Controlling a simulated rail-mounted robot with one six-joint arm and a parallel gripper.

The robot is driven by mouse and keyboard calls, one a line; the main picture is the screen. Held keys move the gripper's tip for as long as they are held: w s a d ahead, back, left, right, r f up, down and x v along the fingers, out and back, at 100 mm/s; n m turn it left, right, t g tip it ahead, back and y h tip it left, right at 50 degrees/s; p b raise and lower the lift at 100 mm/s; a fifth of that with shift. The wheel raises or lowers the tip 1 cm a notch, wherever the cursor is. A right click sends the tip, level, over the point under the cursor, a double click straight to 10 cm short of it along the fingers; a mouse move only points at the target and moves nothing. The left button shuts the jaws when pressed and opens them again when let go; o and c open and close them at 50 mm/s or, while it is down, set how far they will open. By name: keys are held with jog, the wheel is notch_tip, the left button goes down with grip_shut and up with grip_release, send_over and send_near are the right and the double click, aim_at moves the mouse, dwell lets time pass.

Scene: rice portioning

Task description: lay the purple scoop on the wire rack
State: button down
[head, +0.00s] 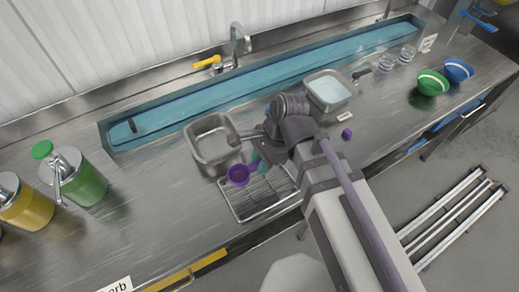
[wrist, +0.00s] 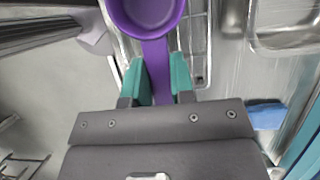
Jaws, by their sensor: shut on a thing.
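The purple scoop (head: 238,175) has a round bowl and shows over the left end of the wire rack (head: 233,212) in the head view. In the wrist view the scoop (wrist: 157,50) points away from me, its bowl at the top edge. My gripper (wrist: 159,76) has teal fingers shut on the scoop's handle. In the head view my gripper (head: 257,163) is partly hidden by my arm. The rack (wrist: 199,45) also shows behind the scoop in the wrist view. I cannot tell whether the scoop touches the rack.
An empty metal pan (head: 210,140) sits just behind the rack. Another pan (head: 328,91) with pale contents stands to the right. Green (head: 432,83) and blue (head: 458,70) bowls are at far right. Counter left of the rack is clear.

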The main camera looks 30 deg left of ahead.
notch_tip(320, 180, down, 8)
jog(key=b, duration=0.7)
jog(key=shift+r+b, duration=0.1)
jog(key=shift+b, duration=0.2)
jog(key=shift+r, duration=0.1)
jog(key=c, duration=0.9)
grip_release()
notch_tip(320, 180, up, 9)
jog(key=p, duration=0.9)
jog(key=shift+r, duration=0.1)
